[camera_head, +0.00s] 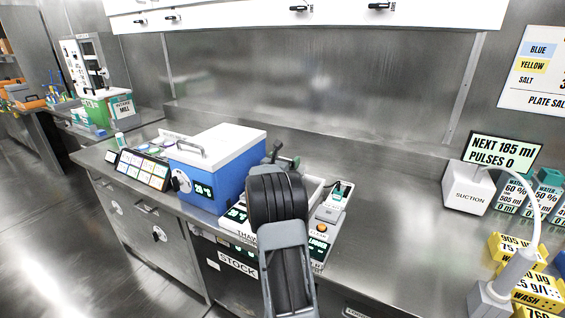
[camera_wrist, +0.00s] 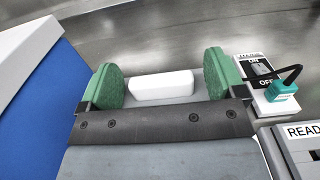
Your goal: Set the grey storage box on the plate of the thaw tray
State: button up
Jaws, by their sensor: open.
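A pale, near-white block (camera_wrist: 162,86), which looks like the storage box, lies between and just beyond the green fingertips of my gripper (camera_wrist: 163,77) in the wrist view. The fingers are apart, with a gap on each side of the block. The block sits on a light grey surface, probably the plate, mostly hidden by my gripper. In the head view the thaw tray (camera_head: 238,226) is on the bench, largely covered by my arm. My gripper (camera_head: 283,161) is over its back part; the block is hidden there.
A blue box with a white lid (camera_head: 222,165) stands close on the left. A switch unit with a green plug (camera_wrist: 281,91) and cable is close on the right. A suction unit (camera_head: 468,190) and yellow labelled boxes (camera_head: 535,290) stand farther right; bench between is clear.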

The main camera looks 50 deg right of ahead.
jog(key=s+a+f+m+y, duration=0.2)
jog(key=s+a+m+y, duration=0.3)
jog(key=a, duration=0.9)
jog(key=s+a+f+m+g+y, duration=0.1)
jog(key=s+a+m+y, duration=0.5)
jog(key=a, duration=0.9)
jog(key=s+a+f+m+g+y, duration=0.1)
jog(key=s+a+f+m+y, duration=0.2)
jog(key=s+a+m+y, duration=0.3)
jog(key=s+a+m, duration=0.4)
jog(key=s+a, duration=0.1)
jog(key=a, duration=0.4)
jog(key=shift+a+f+b, duration=0.2)
jog(key=shift+f+b, duration=0.2)
jog(key=shift+w, duration=0.1)
